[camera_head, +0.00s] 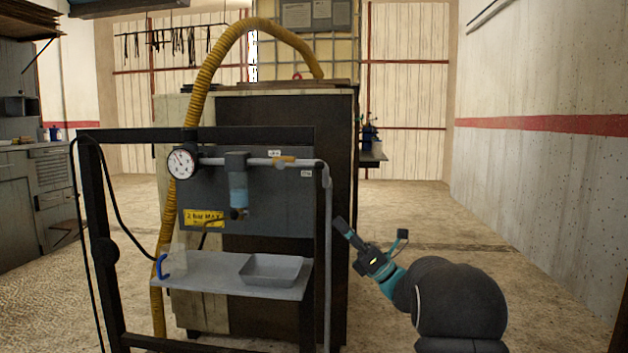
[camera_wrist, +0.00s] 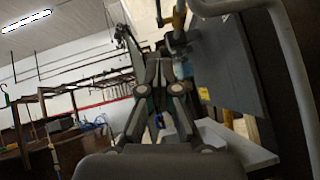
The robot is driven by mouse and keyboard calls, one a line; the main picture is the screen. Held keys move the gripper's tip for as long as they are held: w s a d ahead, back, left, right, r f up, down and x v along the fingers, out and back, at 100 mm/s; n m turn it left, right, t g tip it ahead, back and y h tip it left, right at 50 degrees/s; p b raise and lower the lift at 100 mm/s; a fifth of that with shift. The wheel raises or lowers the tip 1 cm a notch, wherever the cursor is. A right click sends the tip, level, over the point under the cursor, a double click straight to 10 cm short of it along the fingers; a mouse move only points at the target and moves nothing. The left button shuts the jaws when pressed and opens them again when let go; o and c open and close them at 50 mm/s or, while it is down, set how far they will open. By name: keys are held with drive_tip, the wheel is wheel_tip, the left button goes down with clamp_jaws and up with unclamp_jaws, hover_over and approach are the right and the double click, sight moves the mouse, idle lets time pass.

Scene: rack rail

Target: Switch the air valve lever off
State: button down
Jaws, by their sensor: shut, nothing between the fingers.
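The air valve lever (camera_head: 284,158) is a small yellow-orange handle lying level along the grey pipe (camera_head: 228,161) at the top of the panel. One small white label sits just above it and another below right; their print is too small to read. In the wrist view a yellow piece (camera_wrist: 179,15) by the pipe at the top may be the lever, but I cannot tell. My gripper (camera_head: 341,222) is right of the rack frame, lower than the lever and apart from it. Its fingers (camera_wrist: 160,64) are closed together and empty.
The grey panel (camera_head: 210,188) carries a gauge (camera_head: 181,163), a blue filter bowl (camera_head: 238,187) and a yellow sign (camera_head: 204,218). A vertical pipe (camera_head: 328,230) stands between my gripper and the panel. Below is a shelf (camera_head: 215,281) with a tray (camera_head: 272,269). Floor at right is clear.

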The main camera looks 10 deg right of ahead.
idle(0.5)
drive_tip(key=p, duration=0.2)
approach(300, 165)
drive_tip(key=x, duration=0.4)
drive_tip(key=shift+w+a+r+p, duration=0.3)
drive_tip(key=shift+w+r, duration=0.1)
drive_tip(key=shift+r, duration=0.1)
drive_tip(key=shift+a+n, duration=0.1)
drive_tip(key=shift+n, duration=0.2)
